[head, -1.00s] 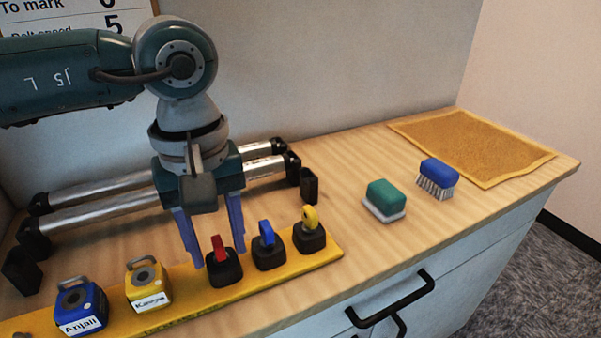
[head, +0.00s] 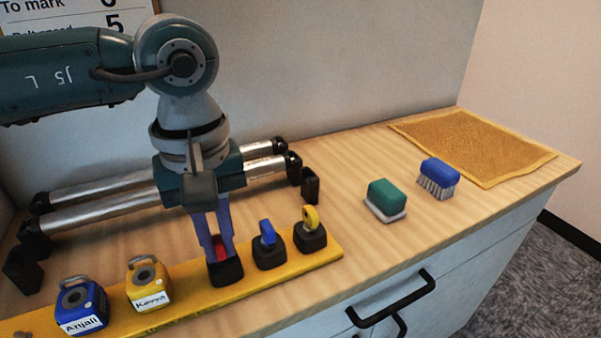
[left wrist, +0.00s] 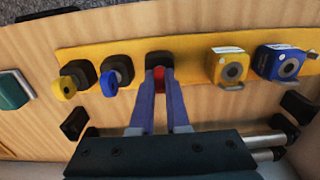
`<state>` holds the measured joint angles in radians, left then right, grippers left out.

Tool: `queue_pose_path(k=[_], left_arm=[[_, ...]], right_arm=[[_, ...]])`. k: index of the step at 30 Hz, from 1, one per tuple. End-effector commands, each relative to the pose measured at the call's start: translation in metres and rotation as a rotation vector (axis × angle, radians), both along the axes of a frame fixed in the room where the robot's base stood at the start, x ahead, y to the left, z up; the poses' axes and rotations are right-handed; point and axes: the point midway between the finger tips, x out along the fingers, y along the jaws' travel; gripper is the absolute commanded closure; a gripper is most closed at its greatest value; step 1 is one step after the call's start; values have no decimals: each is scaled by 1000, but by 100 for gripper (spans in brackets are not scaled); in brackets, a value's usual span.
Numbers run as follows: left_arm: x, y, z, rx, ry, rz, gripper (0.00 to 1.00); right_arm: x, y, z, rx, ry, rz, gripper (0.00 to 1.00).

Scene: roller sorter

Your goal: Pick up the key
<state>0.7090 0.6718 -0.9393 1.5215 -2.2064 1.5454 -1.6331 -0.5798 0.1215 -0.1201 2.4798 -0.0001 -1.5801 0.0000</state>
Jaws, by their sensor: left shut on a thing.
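The red key (head: 219,247) stands in its black holder (head: 226,273) on the yellow strip. My left gripper (head: 220,255) is shut on the red key, with one blue finger on each side of it. In the left wrist view the red key (left wrist: 159,84) shows between the fingertips (left wrist: 160,78), still at its holder. A blue key (head: 267,233) and a yellow key (head: 310,218) stand in their own black holders to the right. The fingers hide part of the red key. My right gripper is not in view.
A blue padlock (head: 82,303) labelled Anjali and a yellow padlock (head: 149,283) labelled Kavya sit on the yellow strip (head: 190,299). Metal rollers (head: 100,205) lie behind. A green block (head: 384,196), a blue brush (head: 439,174) and a tan mat (head: 470,145) are at right.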

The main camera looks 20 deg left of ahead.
Motion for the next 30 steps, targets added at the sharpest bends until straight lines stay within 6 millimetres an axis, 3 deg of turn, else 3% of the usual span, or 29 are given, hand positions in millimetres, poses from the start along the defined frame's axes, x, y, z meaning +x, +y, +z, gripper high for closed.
queue_pose_path(k=[5,11,14,24,30], left_arm=[[0,0,2,0,-1,0,100],[1,0,23,0,-4,-1,100],[2,0,43,0,-8,-1,100],[2,0,144,0,-9,-1,100],[1,0,185,0,-6,1,100]], right_arm=[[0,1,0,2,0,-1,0],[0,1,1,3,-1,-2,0],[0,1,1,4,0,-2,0],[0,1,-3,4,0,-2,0],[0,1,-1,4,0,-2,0]])
